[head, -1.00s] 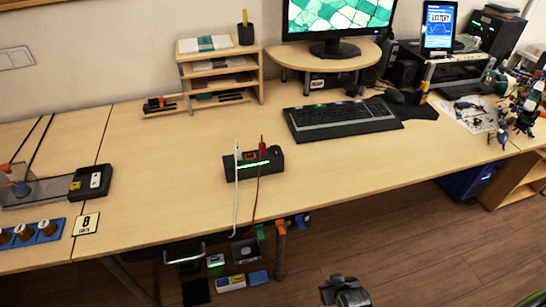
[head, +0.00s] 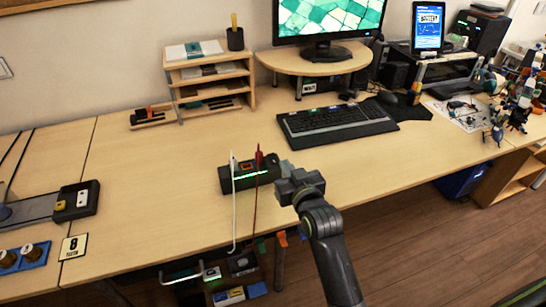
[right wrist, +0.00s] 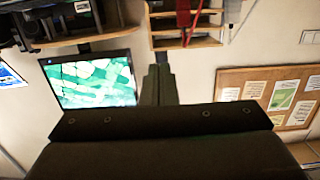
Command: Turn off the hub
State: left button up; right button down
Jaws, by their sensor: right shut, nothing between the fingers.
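The hub (head: 238,182) is a black box on the desk near its front edge, with a lit green strip along its front. A white cable (head: 234,200) and a red cable (head: 257,195) come from its top and hang over the desk edge. A small reddish-orange part, perhaps a switch, shows on top between the plugs. My right gripper (head: 286,168) is shut and empty, just right of the hub; I cannot tell whether it touches it. In the right wrist view its closed fingers (right wrist: 159,85) show, and a red piece (right wrist: 183,12) shows at the top. My left gripper is not in view.
A keyboard (head: 338,123) lies behind and right of the hub. A wooden shelf rack (head: 212,82) and a monitor (head: 333,22) stand at the back. A black box with buttons (head: 76,201) sits at the left. The desk left of the hub is clear.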

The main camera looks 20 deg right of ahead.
jog(key=shift+w+f, duration=0.1)
jog(key=shift+w, duration=0.05)
send_over(274, 162)
jog(key=shift+s+f, duration=0.25)
jog(key=shift+f, duration=0.3)
notch_tip(274, 162, down, 3)
jog(key=shift+w+r, duration=0.15)
jog(key=shift+r, duration=0.05)
jog(key=shift+f, duration=0.75)
